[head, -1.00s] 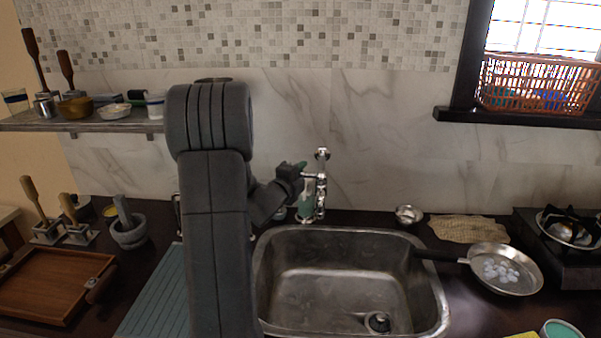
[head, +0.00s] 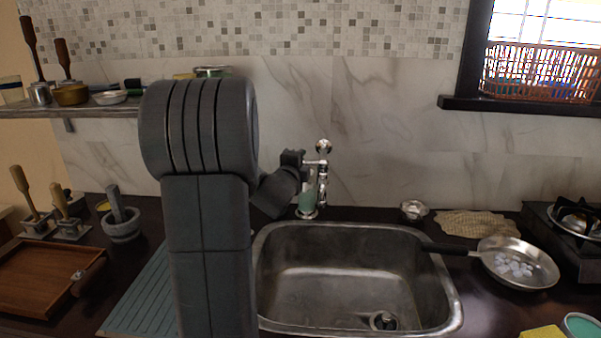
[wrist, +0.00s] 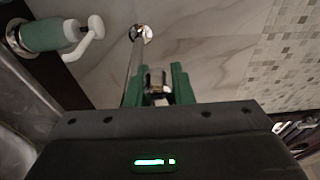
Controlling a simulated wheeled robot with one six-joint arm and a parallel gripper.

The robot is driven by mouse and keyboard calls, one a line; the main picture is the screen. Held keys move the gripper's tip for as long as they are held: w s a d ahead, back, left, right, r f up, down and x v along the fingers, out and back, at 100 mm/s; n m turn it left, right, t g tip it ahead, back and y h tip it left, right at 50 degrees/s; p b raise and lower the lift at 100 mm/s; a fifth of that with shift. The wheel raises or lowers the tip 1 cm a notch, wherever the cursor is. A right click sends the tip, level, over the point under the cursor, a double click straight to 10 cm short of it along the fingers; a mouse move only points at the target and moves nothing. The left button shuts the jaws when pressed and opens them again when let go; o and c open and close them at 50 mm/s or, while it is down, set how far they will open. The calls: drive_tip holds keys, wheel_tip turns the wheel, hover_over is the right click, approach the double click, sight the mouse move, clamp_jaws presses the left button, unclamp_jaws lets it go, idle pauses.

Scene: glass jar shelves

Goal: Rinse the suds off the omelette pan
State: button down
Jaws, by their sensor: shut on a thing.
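The omelette pan (head: 517,264) rests on the counter right of the sink, with white suds (head: 513,266) inside. Its dark handle points left over the sink's right rim. The chrome tap (head: 322,180) stands behind the sink (head: 350,275), whose basin looks empty. My gripper (wrist: 158,87) has its green fingers shut on a chrome tap part, seemingly its handle (wrist: 156,80), in the wrist view. In the head view my gripper is up at the tap's left side, its fingertips hard to make out.
A green soap dispenser (head: 306,203) stands close below my gripper; it also shows in the wrist view (wrist: 48,36). A stove (head: 575,235) is at right, a woven cloth (head: 478,224) behind the pan, and a yellow sponge (head: 542,332) in front. A ribbed mat (head: 143,300) lies left.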

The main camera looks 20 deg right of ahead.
drive_tip(key=b, duration=0.1)
drive_tip(key=y+b, duration=0.1)
drive_tip(key=shift+s+a+f+n+t+b, duration=0.1)
drive_tip(key=shift+s+f+n+t+b, duration=0.05)
drive_tip(key=shift+n+t+b, duration=0.2)
drive_tip(key=shift+r+b, duration=0.2)
drive_tip(key=shift+b, duration=0.15)
drive_tip(key=c, duration=1.3)
unclamp_jaws()
drive_tip(key=shift+o, duration=0.2)
drive_tip(key=shift+s, duration=0.1)
drive_tip(key=b+v, duration=0.1)
drive_tip(key=v, duration=1.2)
drive_tip(key=shift+s+a, duration=0.15)
drive_tip(key=shift+s, duration=0.25)
drive_tip(key=shift+w, duration=0.1)
